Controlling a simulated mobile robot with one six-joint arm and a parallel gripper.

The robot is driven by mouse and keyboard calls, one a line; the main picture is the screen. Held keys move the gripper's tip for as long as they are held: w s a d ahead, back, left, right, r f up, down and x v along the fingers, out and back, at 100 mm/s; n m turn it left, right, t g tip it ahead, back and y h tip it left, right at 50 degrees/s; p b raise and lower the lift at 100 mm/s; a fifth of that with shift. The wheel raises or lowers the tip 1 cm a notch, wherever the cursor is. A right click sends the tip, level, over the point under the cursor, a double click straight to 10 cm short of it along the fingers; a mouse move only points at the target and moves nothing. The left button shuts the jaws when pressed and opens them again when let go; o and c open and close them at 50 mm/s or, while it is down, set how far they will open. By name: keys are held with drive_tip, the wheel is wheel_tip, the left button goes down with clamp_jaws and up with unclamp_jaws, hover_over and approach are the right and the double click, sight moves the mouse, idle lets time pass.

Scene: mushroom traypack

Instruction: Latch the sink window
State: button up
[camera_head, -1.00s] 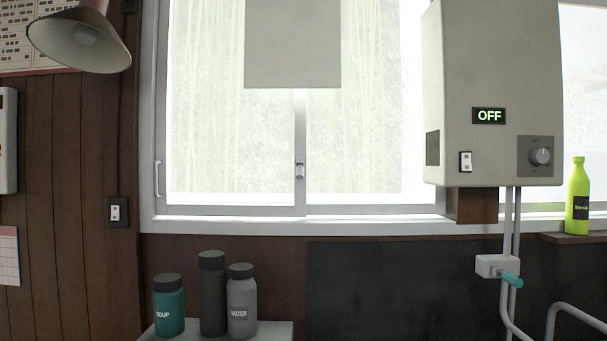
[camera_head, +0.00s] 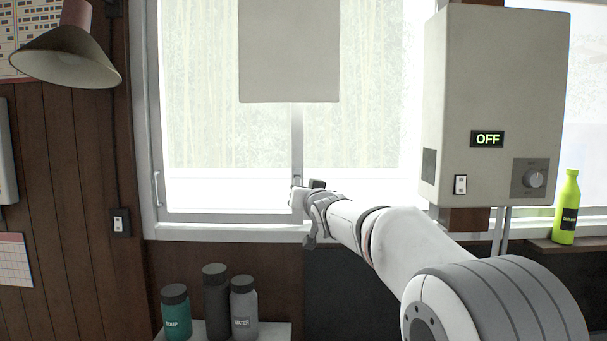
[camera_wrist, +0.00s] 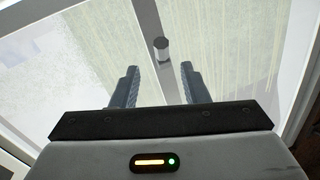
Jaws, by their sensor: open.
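The sink window (camera_head: 225,212) has two sliding panes that meet at a grey middle stile (camera_head: 297,140). In the wrist view the window latch (camera_wrist: 161,47) is a small dark knob with a pale top on that stile. My gripper (camera_wrist: 158,72) is open, with its two fingers apart and nothing between them. The latch lies just beyond the fingertips, roughly midway between them, and looks apart from them. In the head view my gripper (camera_head: 297,186) is at the middle stile near the lower frame and hides the latch.
A grey panel (camera_head: 289,50) hangs before the upper window. A heater box showing OFF (camera_head: 490,90) is right of my arm. Soup (camera_head: 175,318) and water (camera_head: 243,312) bottles and a dark bottle (camera_head: 215,300) stand below left. A lamp (camera_head: 65,55) hangs at left.

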sight(297, 180)
drive_tip(key=p+x, duration=0.3)
drive_tip(key=x, duration=0.4)
drive_tip(key=shift+w+a+r, duration=0.1)
drive_tip(key=shift+w+a, duration=0.1)
drive_tip(key=shift+w, duration=0.15)
drive_tip(key=shift+c, duration=0.2)
clamp_jaws()
drive_tip(key=shift+b, duration=0.3)
